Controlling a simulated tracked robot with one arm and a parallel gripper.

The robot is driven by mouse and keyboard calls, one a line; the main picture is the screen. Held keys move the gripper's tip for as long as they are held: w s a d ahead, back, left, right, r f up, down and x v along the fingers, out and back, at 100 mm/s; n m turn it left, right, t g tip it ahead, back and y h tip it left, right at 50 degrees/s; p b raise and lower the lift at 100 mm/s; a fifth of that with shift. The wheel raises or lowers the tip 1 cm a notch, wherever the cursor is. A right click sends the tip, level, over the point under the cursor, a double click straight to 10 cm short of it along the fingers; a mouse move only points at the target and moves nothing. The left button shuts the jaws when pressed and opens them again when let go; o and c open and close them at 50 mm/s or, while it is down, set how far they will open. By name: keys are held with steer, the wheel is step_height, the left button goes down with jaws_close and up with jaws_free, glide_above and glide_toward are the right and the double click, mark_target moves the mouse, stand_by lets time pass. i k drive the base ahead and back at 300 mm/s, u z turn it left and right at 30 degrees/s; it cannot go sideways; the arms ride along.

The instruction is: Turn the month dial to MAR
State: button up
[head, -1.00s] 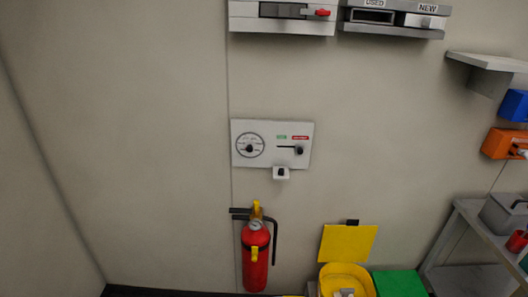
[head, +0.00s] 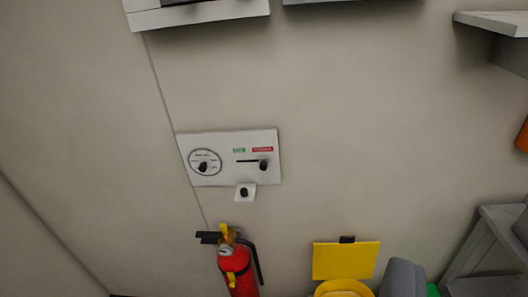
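The month dial (head: 205,162) is a round printed ring with a small black knob at its centre. It sits on the left part of a white wall panel (head: 220,177). The month lettering and the knob's pointing direction are too small to read. On the panel's right side a black slider knob (head: 263,165) stands at the right end of a dark slot, under a green and a red label. A small white tab with a black knob (head: 244,192) hangs below the panel. My gripper is not visible, so its state does not show.
A red fire extinguisher (head: 236,265) hangs below the panel. A yellow lid (head: 345,260) and a grey rounded shape (head: 403,278), which I cannot identify, are at bottom right. A grey shelf (head: 495,22) juts out top right. The wall around the panel is clear.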

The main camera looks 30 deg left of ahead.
mark_target(202, 167)
steer(key=u, duration=0.15)
steer(key=i, duration=1.05)
steer(key=u, duration=0.65)
